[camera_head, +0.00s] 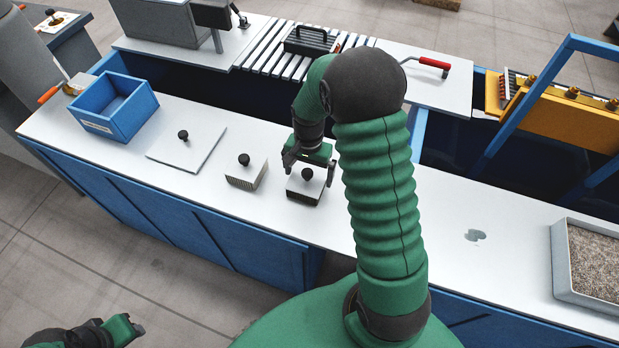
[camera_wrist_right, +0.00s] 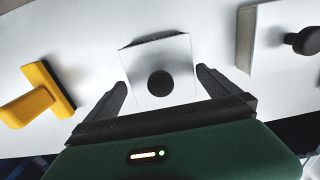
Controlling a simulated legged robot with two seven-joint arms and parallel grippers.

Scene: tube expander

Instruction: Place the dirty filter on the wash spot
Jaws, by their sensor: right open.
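A white block-shaped filter with a black knob and darkened side (camera_head: 305,190) stands on the white counter and looks like the dirty one. My right gripper (camera_head: 309,168) is open over it. In the right wrist view its fingers (camera_wrist_right: 163,88) flank the filter (camera_wrist_right: 140,62), whose knob lies between them. A second knobbed filter with a paler, tan side (camera_head: 246,175) stands to its left; a similar knobbed block shows at the right wrist view's right edge (camera_wrist_right: 268,45). A wet-looking grey patch (camera_head: 475,236), possibly the wash spot, lies right of my arm. My left gripper (camera_head: 125,328) is low at left, away from everything.
A flat knobbed plate (camera_head: 188,147) and blue bin (camera_head: 113,107) stand left on the counter. A granule tray (camera_head: 560,270) is at right. A yellow-handled tool (camera_wrist_right: 38,95) shows in the wrist view. Blue frame bars (camera_head: 520,105) rise at back right.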

